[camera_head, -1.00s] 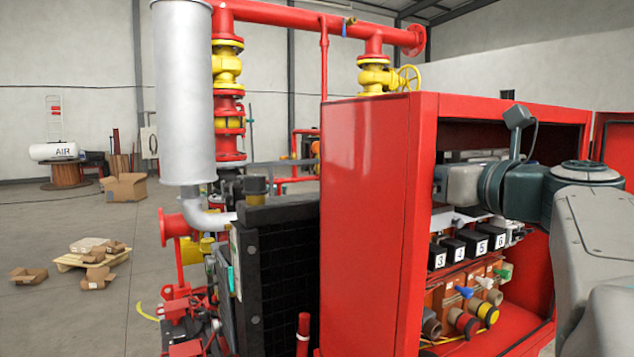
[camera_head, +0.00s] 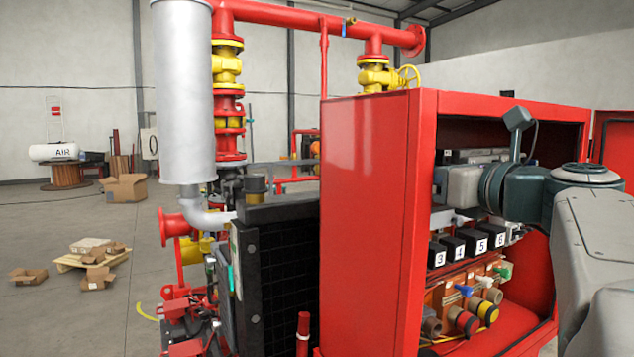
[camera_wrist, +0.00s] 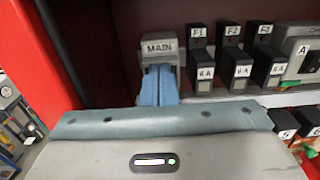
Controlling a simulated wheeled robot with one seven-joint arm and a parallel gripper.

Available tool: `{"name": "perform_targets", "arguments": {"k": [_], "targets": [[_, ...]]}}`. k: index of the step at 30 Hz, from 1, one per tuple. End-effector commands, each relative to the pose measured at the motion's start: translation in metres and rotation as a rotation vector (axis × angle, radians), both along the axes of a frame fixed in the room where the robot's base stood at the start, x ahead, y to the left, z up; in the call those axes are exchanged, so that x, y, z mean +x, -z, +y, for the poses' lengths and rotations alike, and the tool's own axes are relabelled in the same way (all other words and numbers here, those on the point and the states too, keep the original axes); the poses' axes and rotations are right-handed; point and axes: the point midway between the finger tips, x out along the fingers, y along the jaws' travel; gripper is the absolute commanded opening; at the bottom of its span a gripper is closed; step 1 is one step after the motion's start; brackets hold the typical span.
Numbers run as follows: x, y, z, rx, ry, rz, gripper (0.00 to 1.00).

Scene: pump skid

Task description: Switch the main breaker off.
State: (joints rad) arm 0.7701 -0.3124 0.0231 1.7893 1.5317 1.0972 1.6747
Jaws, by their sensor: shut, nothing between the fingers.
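The main breaker is a grey block labelled MAIN (camera_wrist: 160,46), in the upper left middle of the wrist view. My gripper (camera_wrist: 158,70) shows there as two blue fingers pressed together, with nothing seen between them. Its fingertips are right at the breaker's lower front and cover that part. The breaker's lever and its position are hidden, and I cannot tell whether the fingers touch it. In the head view my wrist reaches into the red cabinet (camera_head: 370,190); the fingers and the breaker are hidden there.
Small black breakers (camera_wrist: 236,68) stand in two rows right of the main breaker, with a grey device (camera_wrist: 299,55) beyond. The red cabinet wall (camera_wrist: 38,50) is close on the left. Numbered black blocks (camera_head: 468,243) and coloured valve handles (camera_head: 464,290) sit lower in the cabinet.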

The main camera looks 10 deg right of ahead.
Motion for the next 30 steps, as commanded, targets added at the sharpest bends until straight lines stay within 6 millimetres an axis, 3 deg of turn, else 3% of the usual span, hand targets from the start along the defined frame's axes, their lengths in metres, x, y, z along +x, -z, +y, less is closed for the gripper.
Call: {"name": "perform_targets", "arguments": {"k": [14,30], "targets": [[0.000,0.012,0.000,0.000,-0.001,0.002,0.00],[-0.039,0.008,-0.014,0.000,-0.001,0.001,0.00]]}}
